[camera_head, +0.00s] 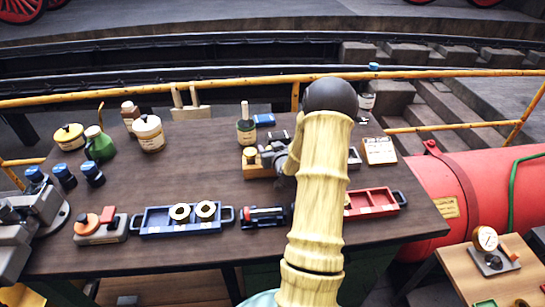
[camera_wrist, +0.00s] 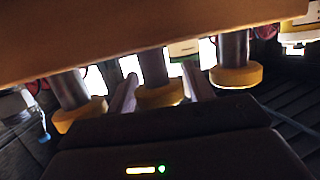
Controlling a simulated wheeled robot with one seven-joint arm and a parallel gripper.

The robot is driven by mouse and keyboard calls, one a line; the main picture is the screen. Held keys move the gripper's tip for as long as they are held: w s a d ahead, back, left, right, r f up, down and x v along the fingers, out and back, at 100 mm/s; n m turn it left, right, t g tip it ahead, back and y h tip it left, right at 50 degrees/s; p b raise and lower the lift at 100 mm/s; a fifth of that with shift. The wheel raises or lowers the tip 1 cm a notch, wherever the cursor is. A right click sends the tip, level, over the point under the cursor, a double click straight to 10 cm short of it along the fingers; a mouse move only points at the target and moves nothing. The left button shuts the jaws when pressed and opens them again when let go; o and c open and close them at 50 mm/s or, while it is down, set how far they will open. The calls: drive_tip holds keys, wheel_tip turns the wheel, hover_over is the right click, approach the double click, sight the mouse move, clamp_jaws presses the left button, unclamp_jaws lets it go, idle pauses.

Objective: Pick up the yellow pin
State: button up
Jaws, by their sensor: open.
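In the wrist view several steel pins with yellow ends show along a wooden block (camera_wrist: 110,55). A yellow-ended pin (camera_wrist: 160,95) is in the middle, with one to the left (camera_wrist: 78,112) and one to the right (camera_wrist: 236,75). My gripper (camera_wrist: 158,73) is open, its two fingers on either side of the middle pin; I cannot tell whether they touch it. In the head view my arm hides most of the block (camera_head: 258,171). One yellow pin end (camera_head: 250,153) shows left of my gripper (camera_head: 281,160).
A blue tray (camera_head: 155,232) with brass rings and a red tray (camera_head: 388,209) lie at the table's front. Bottles, a green oil can (camera_head: 99,146) and a white pot (camera_head: 148,133) stand at the left. A yellow rail (camera_head: 225,86) runs behind.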

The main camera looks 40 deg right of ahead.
clamp_jaws()
wheel_tip(320, 180, up, 10)
drive_tip(key=p, duration=0.5)
drive_tip(key=shift+r+p, duration=0.1)
drive_tip(key=shift+p, duration=0.2)
idle(0.3)
